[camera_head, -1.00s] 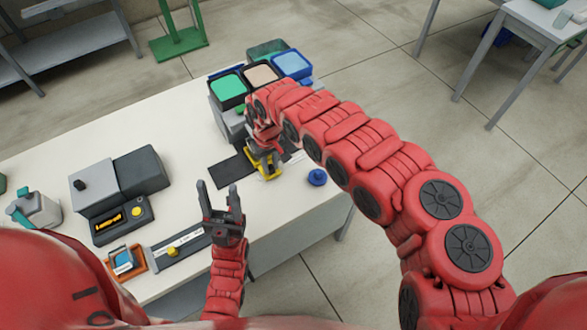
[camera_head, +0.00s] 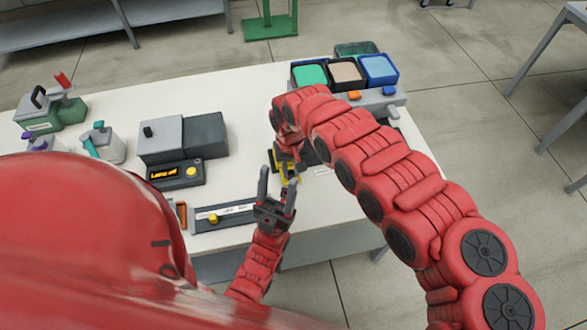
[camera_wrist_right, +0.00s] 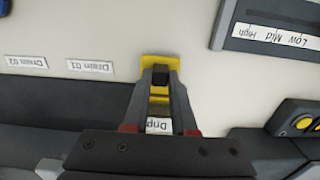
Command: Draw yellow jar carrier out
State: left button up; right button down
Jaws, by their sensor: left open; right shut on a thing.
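The yellow jar carrier (camera_head: 288,170) is mostly hidden by my right arm and grippers in the head view. In the right wrist view its yellow plate (camera_wrist_right: 159,61) shows at my fingertips, over the pale tabletop. My right gripper (camera_wrist_right: 160,78) is shut on the carrier. In the head view the right gripper (camera_head: 287,156) is just behind my left fingertips. My left gripper (camera_head: 277,186) is open and empty, fingers pointing away toward the carrier. I cannot tell whether the carrier touches the table, and no jar can be made out.
A station with green, tan and blue tubs (camera_head: 345,72) stands behind my right arm. A grey console (camera_head: 178,150) and a slide strip with a yellow knob (camera_head: 222,215) lie left. Labels (camera_wrist_right: 90,66) mark the tabletop. Bare table lies between console and station.

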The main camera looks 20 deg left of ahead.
jog(key=shift+s+a, duration=0.15)
jog(key=shift+s, duration=0.05)
jog(key=c, duration=1.1)
grip_release()
jog(key=o, duration=0.4)
jog(key=shift+a, duration=0.1)
jog(key=shift+w+r, duration=0.1)
jog(key=shift+r, duration=0.1)
jog(key=shift+r+b, duration=1.55)
jog(key=shift+r, duration=6.95)
